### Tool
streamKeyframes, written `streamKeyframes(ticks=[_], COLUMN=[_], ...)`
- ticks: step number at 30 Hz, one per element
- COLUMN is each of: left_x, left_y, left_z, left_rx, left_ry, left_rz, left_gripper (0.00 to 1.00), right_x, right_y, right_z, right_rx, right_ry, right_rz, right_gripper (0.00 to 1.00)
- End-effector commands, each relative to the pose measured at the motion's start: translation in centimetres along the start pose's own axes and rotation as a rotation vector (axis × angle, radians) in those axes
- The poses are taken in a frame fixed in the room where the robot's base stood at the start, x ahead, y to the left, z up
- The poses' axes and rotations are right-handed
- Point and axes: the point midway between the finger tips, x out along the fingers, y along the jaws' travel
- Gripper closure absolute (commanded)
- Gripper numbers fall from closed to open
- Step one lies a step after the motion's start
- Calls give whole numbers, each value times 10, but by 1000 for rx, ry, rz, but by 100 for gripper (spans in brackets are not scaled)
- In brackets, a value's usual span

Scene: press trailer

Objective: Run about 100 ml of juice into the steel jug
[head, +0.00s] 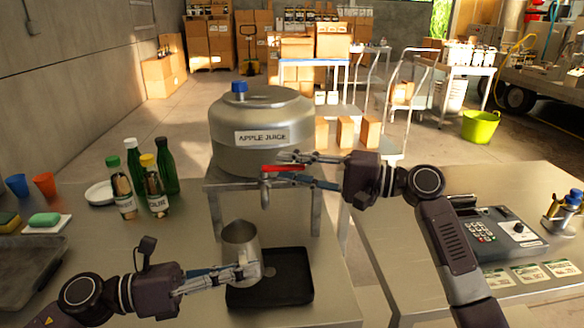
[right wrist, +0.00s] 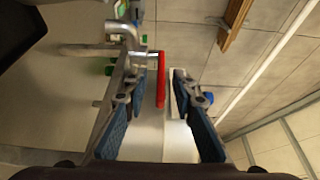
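A steel drum labelled APPLE JUICE (head: 262,122) sits on a metal stand, with a tap (head: 265,182) at its front. The tap's red lever (head: 283,168) points right; it also shows in the right wrist view (right wrist: 161,80). My right gripper (head: 288,168) is open, its fingers on either side of the lever with gaps visible. The steel jug (head: 240,240) is upright over the black tray (head: 292,287), below and slightly left of the tap's spout. My left gripper (head: 250,270) is at the jug's lower part and appears shut on it. The jug's inside is hidden.
Several bottles (head: 153,185) and a white plate (head: 100,193) stand left of the drum. A card terminal (head: 490,235) and labels (head: 528,273) lie on the right table. The stand's legs flank the tap. Bare tabletop lies left of the jug.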

Motion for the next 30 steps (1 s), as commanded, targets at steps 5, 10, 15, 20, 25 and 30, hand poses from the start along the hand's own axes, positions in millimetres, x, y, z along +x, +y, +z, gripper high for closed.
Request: streamKeyframes(ticks=[5, 10, 15, 20, 25, 30], left_x=[0, 0, 0, 0, 0, 0], left_y=[0, 0, 0, 0, 0, 0], left_z=[1, 1, 1, 1, 1, 1], left_rx=[1, 1, 1, 1, 1, 1], left_ry=[-1, -1, -1, -1, -1, -1], left_rz=[-1, -1, -1, -1, -1, -1], left_gripper=[100, 100, 100, 100, 100, 100], right_x=[0, 0, 0, 0, -1, -1], right_y=[0, 0, 0, 0, 1, 4], right_z=[0, 0, 0, 0, 1, 3], right_rx=[0, 0, 0, 0, -1, 0], right_ry=[0, 0, 0, 0, 14, 64], right_rz=[0, 0, 0, 1, 3, 11], right_gripper=[88, 100, 100, 100, 100, 100])
